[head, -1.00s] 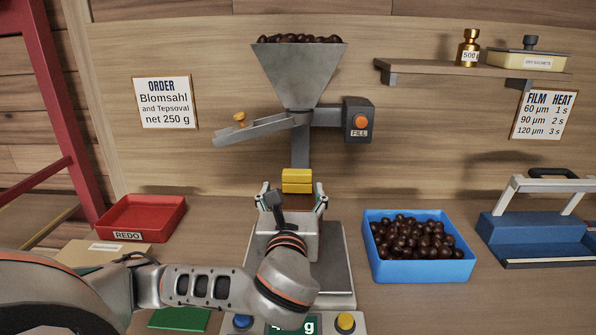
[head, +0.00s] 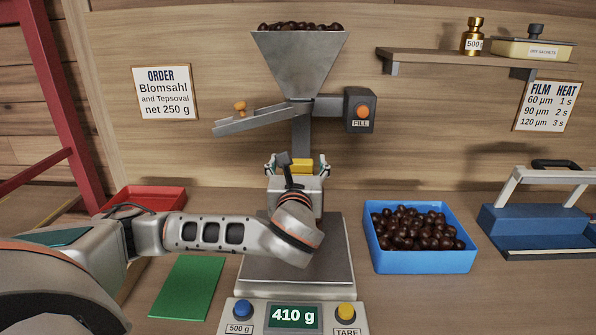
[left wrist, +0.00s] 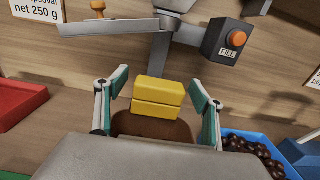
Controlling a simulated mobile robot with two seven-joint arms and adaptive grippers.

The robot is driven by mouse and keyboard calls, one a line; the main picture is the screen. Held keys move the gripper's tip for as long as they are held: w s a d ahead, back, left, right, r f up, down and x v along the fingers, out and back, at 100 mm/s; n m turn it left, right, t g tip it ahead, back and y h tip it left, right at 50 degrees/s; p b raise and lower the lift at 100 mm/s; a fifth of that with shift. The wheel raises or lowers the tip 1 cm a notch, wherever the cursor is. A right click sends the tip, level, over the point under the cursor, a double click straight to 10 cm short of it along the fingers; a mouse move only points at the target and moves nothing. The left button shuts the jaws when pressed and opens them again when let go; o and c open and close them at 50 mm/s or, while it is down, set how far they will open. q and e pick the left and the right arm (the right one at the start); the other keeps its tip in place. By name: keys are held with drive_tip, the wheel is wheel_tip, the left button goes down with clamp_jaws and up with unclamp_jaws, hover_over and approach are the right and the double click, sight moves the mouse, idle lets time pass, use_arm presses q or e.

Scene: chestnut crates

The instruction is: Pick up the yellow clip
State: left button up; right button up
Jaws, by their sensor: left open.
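The yellow clip (head: 302,166) is a small yellow block with a dark seam, below the hopper and behind my left gripper in the head view. In the left wrist view the clip (left wrist: 158,97) sits at the top of a brown thing (left wrist: 152,128), mostly hidden by my gripper body. My left gripper (head: 297,160) is open. In the left wrist view its fingers (left wrist: 160,80) stand on either side of the clip, with gaps showing at both sides. My right gripper is in neither view.
A scale (head: 340,280) reading 410 g stands below my left arm. A steel hopper (head: 300,75) with a chute (head: 250,123) and a FILL box (head: 359,110) is above. A blue crate (head: 420,262) of chestnuts stands right. A red tray (head: 150,196) is left.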

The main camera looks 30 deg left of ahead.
use_arm(q)
drive_tip(key=c, duration=1.1)
